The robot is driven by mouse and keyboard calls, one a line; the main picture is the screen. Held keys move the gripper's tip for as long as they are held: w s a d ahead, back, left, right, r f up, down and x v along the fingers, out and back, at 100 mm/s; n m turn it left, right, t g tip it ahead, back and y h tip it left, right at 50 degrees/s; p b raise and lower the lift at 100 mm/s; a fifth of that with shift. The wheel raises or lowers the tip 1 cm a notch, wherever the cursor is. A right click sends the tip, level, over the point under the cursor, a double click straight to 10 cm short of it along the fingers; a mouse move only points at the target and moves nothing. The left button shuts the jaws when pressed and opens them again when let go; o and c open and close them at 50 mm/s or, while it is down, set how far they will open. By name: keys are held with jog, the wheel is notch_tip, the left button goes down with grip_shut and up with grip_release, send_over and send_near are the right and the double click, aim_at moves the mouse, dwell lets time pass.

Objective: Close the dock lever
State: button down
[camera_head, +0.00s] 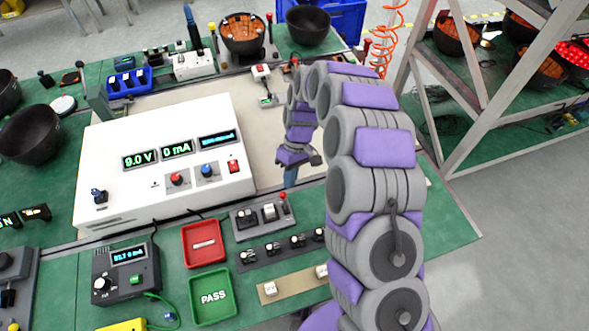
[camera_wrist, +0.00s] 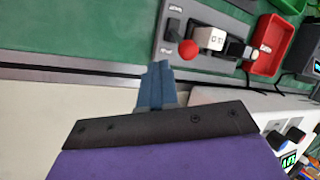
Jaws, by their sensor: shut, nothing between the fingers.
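The dock is a grey plate (camera_head: 243,233) on the green bench, in front of the white power supply's right corner. Its lever has a red ball knob (camera_head: 283,196) at the plate's right end. In the wrist view the red knob (camera_wrist: 188,50) and the dock plate (camera_wrist: 228,17) show at the top, with a pale block (camera_wrist: 210,38) beside the knob. My gripper (camera_head: 290,178) points down behind the dock, its blue fingers shut and empty. In the wrist view the fingertips (camera_wrist: 158,70) are near the red knob but appear apart from it. The lever's exact angle is hard to tell.
The large white power supply (camera_head: 120,185) stands left of my gripper. A red tray (camera_head: 188,260) and a green PASS tray (camera_head: 194,310) lie left of the dock. A row of small switches (camera_head: 250,258) lies in front. The beige mat (camera_head: 215,92) behind is mostly clear.

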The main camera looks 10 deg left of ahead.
jog(key=shift+s+a+r, duration=0.1)
jog(key=shift+s, duration=0.55)
jog(key=shift+s+d+r+t+y, duration=0.4)
jog(key=shift+s+t+y, duration=0.2)
jog(key=shift+t, duration=0.3)
jog(key=s+t, duration=0.1)
jog(key=s+d+t+y, duration=0.2)
jog(key=shift+r+n+b, duration=0.3)
jog(key=shift+n+b, duration=0.05)
jog(key=shift+n, duration=0.05)
dwell(0.5)
jog(key=shift+w+a, duration=0.1)
jog(key=shift+w, duration=0.05)
jog(key=shift+a, duration=0.1)
jog(key=shift+r+p, duration=0.3)
jog(key=shift+r, duration=0.5)
